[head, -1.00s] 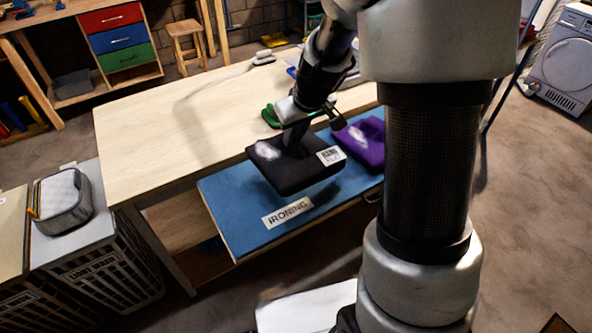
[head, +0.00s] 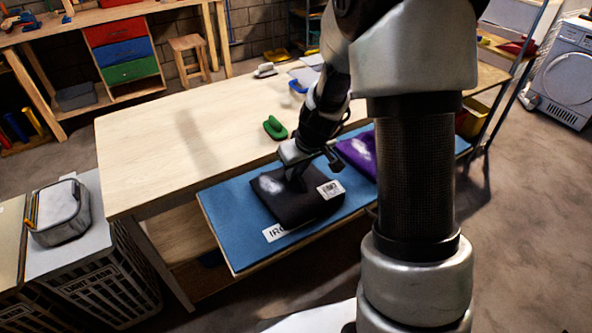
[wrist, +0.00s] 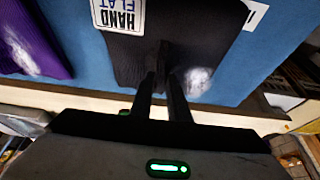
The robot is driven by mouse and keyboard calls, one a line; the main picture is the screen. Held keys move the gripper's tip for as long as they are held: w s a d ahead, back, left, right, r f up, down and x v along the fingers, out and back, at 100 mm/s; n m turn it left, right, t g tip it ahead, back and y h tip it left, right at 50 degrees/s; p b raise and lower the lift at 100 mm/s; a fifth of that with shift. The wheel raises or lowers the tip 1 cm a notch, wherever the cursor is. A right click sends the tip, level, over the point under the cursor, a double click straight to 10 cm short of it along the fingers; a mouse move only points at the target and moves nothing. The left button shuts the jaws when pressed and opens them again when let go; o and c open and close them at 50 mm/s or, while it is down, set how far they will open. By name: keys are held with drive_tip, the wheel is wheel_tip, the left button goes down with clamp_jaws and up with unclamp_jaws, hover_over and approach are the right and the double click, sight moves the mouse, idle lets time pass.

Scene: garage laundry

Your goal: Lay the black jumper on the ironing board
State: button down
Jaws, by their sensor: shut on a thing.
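The black jumper (head: 290,208), folded flat with a white label, is at the blue ironing board (head: 227,222) and covers part of its IRONING sign (head: 273,233). My gripper (head: 298,176) is shut on the jumper's upper face. In the wrist view the two fingers (wrist: 163,85) pinch the black jumper (wrist: 200,38) near its edge. The jumper looks to be on or just above the blue surface; I cannot tell if it bears fully on it. A purple folded garment (head: 357,154) lies on the board to the right of the jumper.
A green brush-like item (head: 274,128) lies on the wooden table (head: 150,150) behind the board. The board's left end is bare. A washing machine (head: 562,75) stands at the far right.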

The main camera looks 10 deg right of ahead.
drive_tip(key=c, duration=1.7)
unclamp_jaws()
